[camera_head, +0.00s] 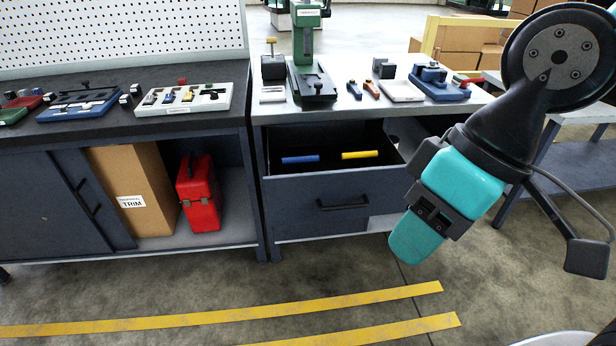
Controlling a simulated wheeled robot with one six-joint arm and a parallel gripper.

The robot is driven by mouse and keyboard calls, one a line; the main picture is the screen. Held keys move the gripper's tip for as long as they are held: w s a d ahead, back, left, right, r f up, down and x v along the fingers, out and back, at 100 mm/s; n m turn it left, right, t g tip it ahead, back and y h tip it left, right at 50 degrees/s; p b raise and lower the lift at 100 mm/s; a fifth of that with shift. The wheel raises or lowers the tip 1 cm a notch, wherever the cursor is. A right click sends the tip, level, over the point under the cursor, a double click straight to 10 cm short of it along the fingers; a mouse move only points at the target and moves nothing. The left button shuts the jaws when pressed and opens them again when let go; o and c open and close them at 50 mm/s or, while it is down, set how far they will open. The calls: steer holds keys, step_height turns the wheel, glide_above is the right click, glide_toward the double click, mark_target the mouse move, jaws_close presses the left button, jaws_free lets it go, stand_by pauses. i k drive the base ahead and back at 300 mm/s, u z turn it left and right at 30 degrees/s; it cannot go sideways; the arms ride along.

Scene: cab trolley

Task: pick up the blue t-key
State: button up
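A blue bar-shaped piece (300,159) lies in the open drawer (330,188) of the right bench, at the left. It looks like the bar of the blue t-key, but I cannot make out a stem. A yellow bar of similar shape (360,154) lies to its right in the drawer. My gripper (416,238), at the teal end of my arm, hangs in front of the bench, right of and below the drawer, apart from both bars. Its fingers cannot be made out, and I see nothing held in it.
The bench top (340,106) above the drawer holds a green press (305,45), small blue and orange tools, a white plate (401,91) and a blue fixture (440,85). A red case (199,195) and a carton (135,195) stand on the left shelf. The floor ahead is clear.

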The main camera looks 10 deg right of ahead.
mark_target(300, 160)
steer(key=z, duration=0.65)
steer(key=i, duration=0.7)
steer(key=z, duration=1)
steer(key=i, duration=1.6)
steer(key=u, duration=1.05)
steer(key=i, duration=0.75)
steer(key=u, duration=0.6)
